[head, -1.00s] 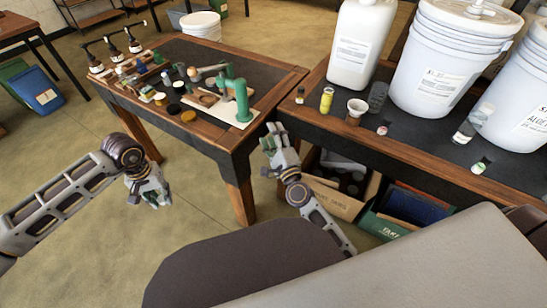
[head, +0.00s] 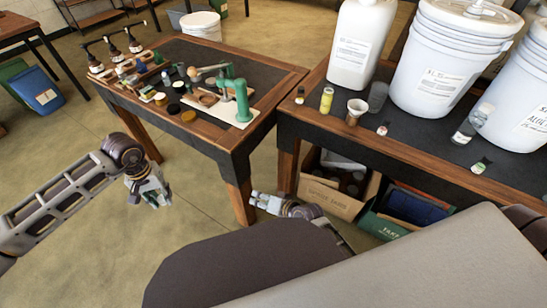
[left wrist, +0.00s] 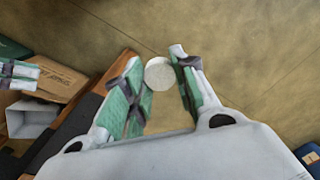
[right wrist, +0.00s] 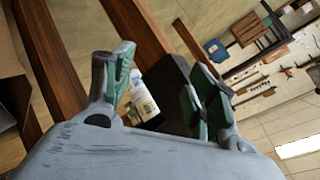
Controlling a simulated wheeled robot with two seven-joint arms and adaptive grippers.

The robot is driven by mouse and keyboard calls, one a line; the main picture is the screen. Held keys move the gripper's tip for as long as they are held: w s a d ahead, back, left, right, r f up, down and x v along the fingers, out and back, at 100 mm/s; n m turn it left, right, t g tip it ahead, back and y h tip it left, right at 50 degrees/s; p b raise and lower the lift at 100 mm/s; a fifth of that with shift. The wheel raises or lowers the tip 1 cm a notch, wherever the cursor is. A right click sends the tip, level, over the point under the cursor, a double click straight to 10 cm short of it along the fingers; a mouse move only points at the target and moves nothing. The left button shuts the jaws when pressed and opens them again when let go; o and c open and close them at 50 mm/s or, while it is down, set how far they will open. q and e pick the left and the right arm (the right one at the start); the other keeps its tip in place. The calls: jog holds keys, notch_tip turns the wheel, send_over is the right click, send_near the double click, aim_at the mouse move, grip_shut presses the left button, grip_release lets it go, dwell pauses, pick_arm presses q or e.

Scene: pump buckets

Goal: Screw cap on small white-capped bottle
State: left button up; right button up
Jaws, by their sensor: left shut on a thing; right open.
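My left gripper (head: 155,195) hangs over the floor left of the front table. In the left wrist view its fingers (left wrist: 160,85) are shut on a round white cap (left wrist: 159,73), seen face-on at the fingertips. My right gripper (head: 258,200) is low between the two tables, pointing left. In the right wrist view its fingers (right wrist: 160,85) stand apart. A white labelled thing (right wrist: 142,100) shows between them; I cannot tell its distance. Small bottles stand on the right table: a dark one (head: 299,95), a small one (head: 383,129) and another (head: 481,165). I cannot tell which lacks its cap.
The right table (head: 400,152) also holds a yellow bottle (head: 327,100), a funnel (head: 357,106), a clear cup (head: 377,97), a jug (head: 358,45) and large buckets (head: 437,65). The left table (head: 262,82) carries a green press (head: 239,98). Open boxes (head: 335,195) stand below the right table.

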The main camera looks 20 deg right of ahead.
jog(key=s+d+f+n+g+h, duration=0.2)
jog(key=s+d+f+n+g, duration=0.1)
jog(key=s+f, duration=0.3)
jog(key=s+d+f+n+g+h, duration=0.3)
jog(key=s+d+f, duration=0.3)
jog(key=s, duration=0.4)
jog(key=shift+s+f+n+g, duration=0.15)
jog(key=shift+f+n+g, duration=0.35)
jog(key=shift+g, duration=0.4)
pick_arm(q)
jog(key=shift+s+a+n, duration=0.4)
jog(key=shift+s+n, duration=0.05)
jog(key=shift+n, duration=0.15)
jog(key=w+d+r, duration=0.1)
jog(key=d+r, duration=0.4)
jog(key=d, duration=0.2)
jog(key=w+d+r+m, duration=0.1)
jog(key=w+d+r, duration=0.1)
jog(key=d+r, duration=0.3)
jog(key=d, duration=0.3)
jog(key=shift+w+d+r, duration=0.15)
jog(key=shift+d+r, duration=0.1)
jog(key=shift+d, duration=0.05)
